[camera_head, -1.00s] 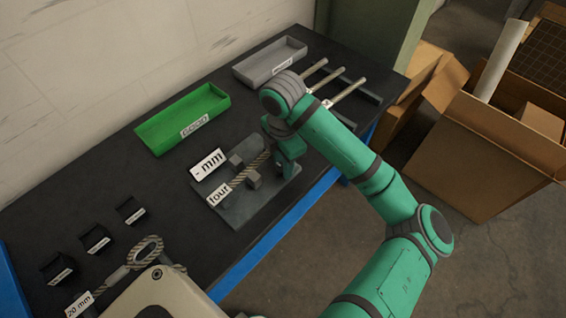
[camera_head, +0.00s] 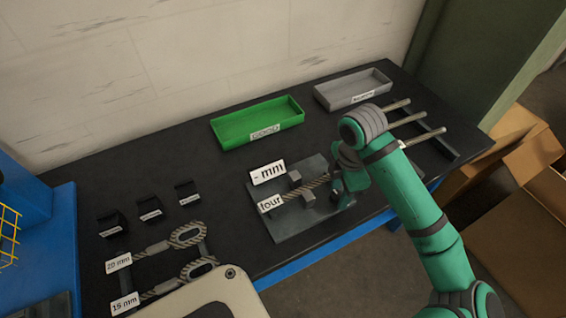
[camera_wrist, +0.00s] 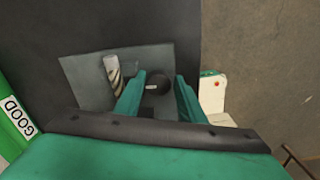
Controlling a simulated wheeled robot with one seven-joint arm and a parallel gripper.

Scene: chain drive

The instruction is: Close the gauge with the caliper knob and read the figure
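The gauge is a grey plate (camera_head: 285,225) with two small dark blocks (camera_head: 308,195), a rope (camera_head: 318,184) lying between them. A sign reading "- mm" (camera_head: 268,172) stands at its back, and a tag (camera_head: 271,204) at the rope's left end seems to read "tour". My gripper (camera_wrist: 160,86) is over the plate's right end. The plate (camera_wrist: 85,80) and rope (camera_wrist: 114,75) also show there. The head view hides the knob behind my gripper.
A green tray (camera_head: 232,139) marked GOOD and a grey tray (camera_head: 338,101) stand behind. A rack with several rods (camera_head: 420,137) is at right. Black holders (camera_head: 150,209) and looped ropes (camera_head: 188,235) tagged 20 mm and 15 mm lie left. Cardboard boxes (camera_head: 510,155) stand beyond the bench.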

